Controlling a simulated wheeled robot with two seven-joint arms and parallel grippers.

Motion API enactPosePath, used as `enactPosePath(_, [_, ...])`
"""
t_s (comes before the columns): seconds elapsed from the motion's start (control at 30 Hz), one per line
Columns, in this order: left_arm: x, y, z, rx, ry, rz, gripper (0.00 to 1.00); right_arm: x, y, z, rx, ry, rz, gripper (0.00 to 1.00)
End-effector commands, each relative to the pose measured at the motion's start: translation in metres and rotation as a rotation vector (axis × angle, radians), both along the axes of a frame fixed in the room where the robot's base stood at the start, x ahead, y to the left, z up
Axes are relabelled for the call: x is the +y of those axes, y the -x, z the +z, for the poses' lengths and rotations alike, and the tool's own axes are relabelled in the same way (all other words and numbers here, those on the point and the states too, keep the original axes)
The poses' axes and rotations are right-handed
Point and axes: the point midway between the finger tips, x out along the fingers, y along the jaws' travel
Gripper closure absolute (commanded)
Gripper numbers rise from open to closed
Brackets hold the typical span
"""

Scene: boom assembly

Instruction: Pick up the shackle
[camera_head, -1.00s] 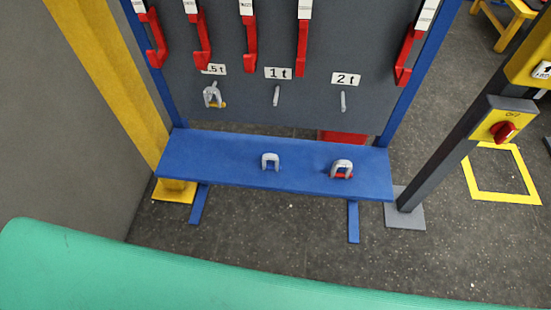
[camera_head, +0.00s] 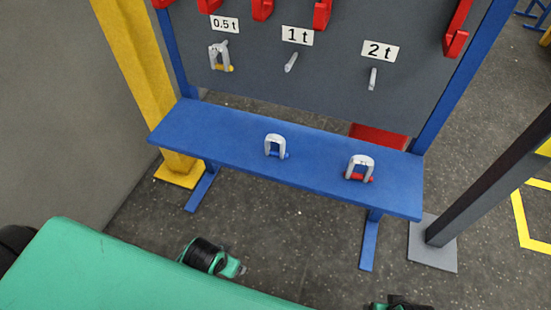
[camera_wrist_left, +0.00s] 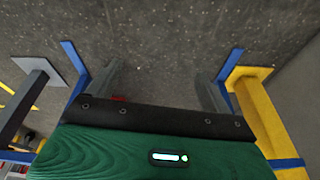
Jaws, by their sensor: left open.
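A grey shackle with a blue pin (camera_head: 275,143) stands upright on the blue bench (camera_head: 205,130), near its middle. A second grey shackle with a red pin (camera_head: 361,165) stands further right on the bench. A third shackle with a yellow pin (camera_head: 219,56) hangs on the peg under the 0.5 t label. My left gripper (camera_wrist_left: 160,82) shows in the left wrist view with its fingers wide apart and nothing between them. No shackle shows in that view.
The grey board has an empty peg (camera_head: 291,62) under 1 t and another (camera_head: 372,79) under 2 t. Red hooks (camera_head: 322,13) line its top. A yellow post (camera_head: 142,80) stands left of the bench, a dark post (camera_head: 490,190) right. Open floor (camera_head: 300,225) lies before the bench.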

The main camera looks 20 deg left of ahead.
Motion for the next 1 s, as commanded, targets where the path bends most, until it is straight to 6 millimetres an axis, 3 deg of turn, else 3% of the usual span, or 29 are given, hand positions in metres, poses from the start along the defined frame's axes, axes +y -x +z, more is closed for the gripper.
enactPosePath(0.17, [0.009, -0.014, 0.028, -0.104, -0.03, 0.063, 0.16, 0.009, 0.001, 0.03, -0.082, -0.027, 0.015, 0.22])
enactPosePath(0.3, [0.025, -0.054, 0.055, -0.311, -0.082, 0.199, 0.16, 0.03, -0.007, 0.055, -0.222, -0.089, 0.05, 0.22])
enactPosePath(0.53, [0.035, -0.133, 0.09, -0.708, -0.101, 0.336, 0.16, 0.074, -0.026, 0.081, -0.47, -0.22, 0.097, 0.22])
enactPosePath(0.67, [0.024, -0.177, 0.114, -0.953, -0.058, 0.327, 0.16, 0.101, -0.034, 0.097, -0.623, -0.311, 0.112, 0.22])
enactPosePath(0.8, [-0.001, -0.212, 0.134, -1.155, 0.026, 0.246, 0.16, 0.124, -0.037, 0.114, -0.772, -0.404, 0.114, 0.22])
enactPosePath(1.0, [-0.029, -0.233, 0.146, -1.273, 0.116, 0.139, 0.16, 0.14, -0.037, 0.131, -0.89, -0.477, 0.105, 0.22])
